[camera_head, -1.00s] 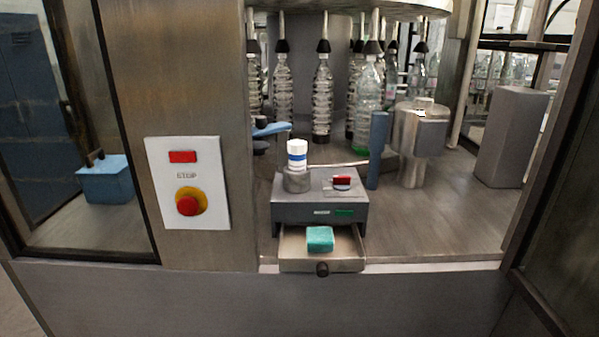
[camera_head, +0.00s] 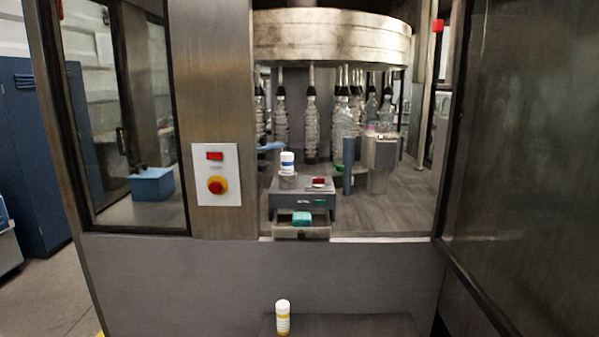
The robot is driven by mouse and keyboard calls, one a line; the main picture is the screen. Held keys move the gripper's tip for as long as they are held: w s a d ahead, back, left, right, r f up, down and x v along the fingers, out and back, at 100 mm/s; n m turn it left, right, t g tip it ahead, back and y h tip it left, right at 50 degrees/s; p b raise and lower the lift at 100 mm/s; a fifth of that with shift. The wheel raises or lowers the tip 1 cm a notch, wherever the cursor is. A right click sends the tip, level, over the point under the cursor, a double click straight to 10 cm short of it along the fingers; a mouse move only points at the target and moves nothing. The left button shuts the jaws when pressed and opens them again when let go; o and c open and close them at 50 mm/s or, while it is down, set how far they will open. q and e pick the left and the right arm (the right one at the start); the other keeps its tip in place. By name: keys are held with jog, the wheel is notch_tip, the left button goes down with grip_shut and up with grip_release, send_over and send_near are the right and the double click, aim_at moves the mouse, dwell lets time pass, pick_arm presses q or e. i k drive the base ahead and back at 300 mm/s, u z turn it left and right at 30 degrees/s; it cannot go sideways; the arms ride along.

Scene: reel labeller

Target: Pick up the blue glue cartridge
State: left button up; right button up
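The blue glue cartridge appears to be the white-capped cylinder with a blue band (camera_head: 287,163). It stands upright in a round grey holder (camera_head: 287,181) on top of a grey box (camera_head: 289,197) inside the machine opening. A second white-capped cartridge with a yellow band (camera_head: 282,318) stands upright on a low dark ledge at the bottom of the view. Neither of my grippers is in view.
The box's drawer (camera_head: 317,233) is open with a green block (camera_head: 302,219) in it. A blue-grey post (camera_head: 348,166) and a metal cylinder (camera_head: 378,181) stand to the right. Bottles hang behind. An open door (camera_head: 518,150) bounds the right side.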

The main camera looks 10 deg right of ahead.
aim_at(287, 158)
jog(key=z, duration=0.5)
jog(key=i, duration=0.85)
jog(key=z, duration=0.2)
